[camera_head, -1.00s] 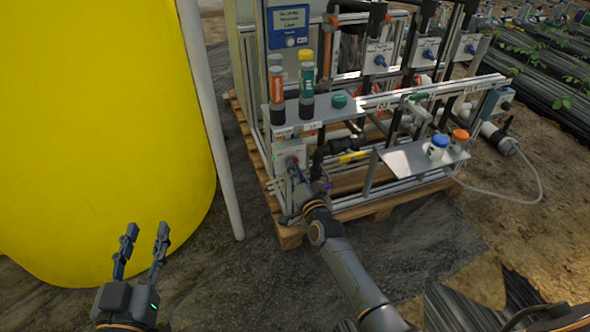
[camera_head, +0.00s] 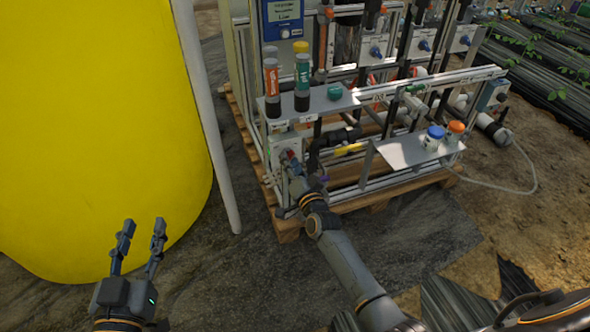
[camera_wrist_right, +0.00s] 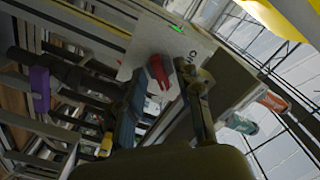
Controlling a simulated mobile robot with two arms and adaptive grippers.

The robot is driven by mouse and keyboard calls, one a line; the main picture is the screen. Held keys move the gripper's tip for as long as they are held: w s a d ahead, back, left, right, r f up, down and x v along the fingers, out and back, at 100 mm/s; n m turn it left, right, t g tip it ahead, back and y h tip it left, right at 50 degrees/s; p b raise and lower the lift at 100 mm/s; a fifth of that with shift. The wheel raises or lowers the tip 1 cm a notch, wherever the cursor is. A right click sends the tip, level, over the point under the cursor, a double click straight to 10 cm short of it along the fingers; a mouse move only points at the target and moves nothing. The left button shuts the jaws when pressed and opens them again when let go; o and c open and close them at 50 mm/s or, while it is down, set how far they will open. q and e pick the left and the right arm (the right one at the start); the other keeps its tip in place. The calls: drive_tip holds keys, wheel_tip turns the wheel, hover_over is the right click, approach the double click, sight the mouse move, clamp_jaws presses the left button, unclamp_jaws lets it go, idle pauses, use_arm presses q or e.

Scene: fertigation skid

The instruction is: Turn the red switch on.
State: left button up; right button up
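The red switch (camera_wrist_right: 158,72) is on the front of a pale box with a small green light in the right wrist view. In the head view, the switch box (camera_head: 285,146) is at the skid's lower left corner, and my gripper partly hides its front. My right gripper (camera_wrist_right: 168,84) is at the switch with its two fingers apart. The red handle shows between the fingertips, close to one finger; I cannot tell whether they touch. My left gripper (camera_head: 140,228) is open and empty, in front of the yellow tank, well away from the skid.
The yellow tank (camera_head: 95,120) and a pale post (camera_head: 208,120) stand left of the skid. A shelf (camera_head: 335,103) with bottles is above the switch box. A metal tray (camera_head: 395,152) with two capped bottles is to the right.

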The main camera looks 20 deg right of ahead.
drive_tip(key=s, duration=1.1)
drive_tip(key=shift+s+d, duration=0.2)
drive_tip(key=shift+s, duration=0.2)
